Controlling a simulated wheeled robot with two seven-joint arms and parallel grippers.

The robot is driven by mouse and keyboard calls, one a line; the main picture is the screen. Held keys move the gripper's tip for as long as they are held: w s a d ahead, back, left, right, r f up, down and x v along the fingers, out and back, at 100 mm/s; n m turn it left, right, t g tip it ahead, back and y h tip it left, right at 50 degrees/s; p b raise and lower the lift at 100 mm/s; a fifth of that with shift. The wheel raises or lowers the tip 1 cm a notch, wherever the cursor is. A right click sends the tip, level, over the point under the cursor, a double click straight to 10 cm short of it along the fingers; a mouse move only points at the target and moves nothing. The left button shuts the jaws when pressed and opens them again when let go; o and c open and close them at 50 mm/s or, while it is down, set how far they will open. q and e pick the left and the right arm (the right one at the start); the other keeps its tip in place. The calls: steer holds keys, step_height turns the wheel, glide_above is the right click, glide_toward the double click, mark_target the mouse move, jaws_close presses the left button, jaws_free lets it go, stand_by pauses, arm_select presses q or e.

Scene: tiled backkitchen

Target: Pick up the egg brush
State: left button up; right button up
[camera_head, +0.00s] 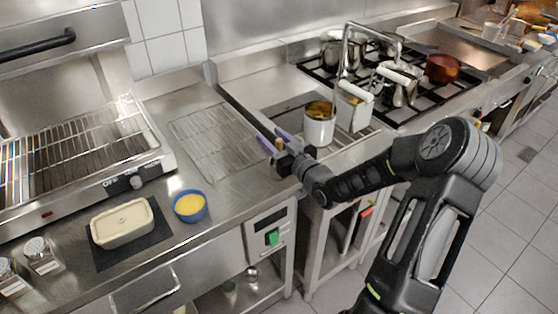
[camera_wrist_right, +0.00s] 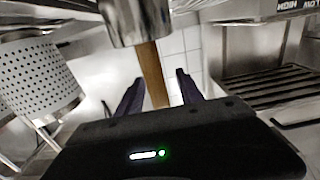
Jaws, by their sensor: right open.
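The egg brush (camera_wrist_right: 152,75) shows in the right wrist view as a brown wooden handle with a wide metal part (camera_wrist_right: 138,20) at the top edge; its bristles are not in view. In the head view only a small brown bit of it (camera_head: 279,145) shows at my right gripper (camera_head: 273,138). The two purple fingers of that gripper, also in the wrist view (camera_wrist_right: 158,90), are open, one on each side of the handle. I cannot tell whether either finger touches it. My left gripper is not in view.
A wire rack (camera_head: 212,140) lies on the counter left of the gripper. A blue bowl of yellow liquid (camera_head: 190,206) and a loaf dish (camera_head: 122,222) on a dark mat are nearer.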

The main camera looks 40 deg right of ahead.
stand_by(0.3)
jaws_close()
stand_by(0.3)
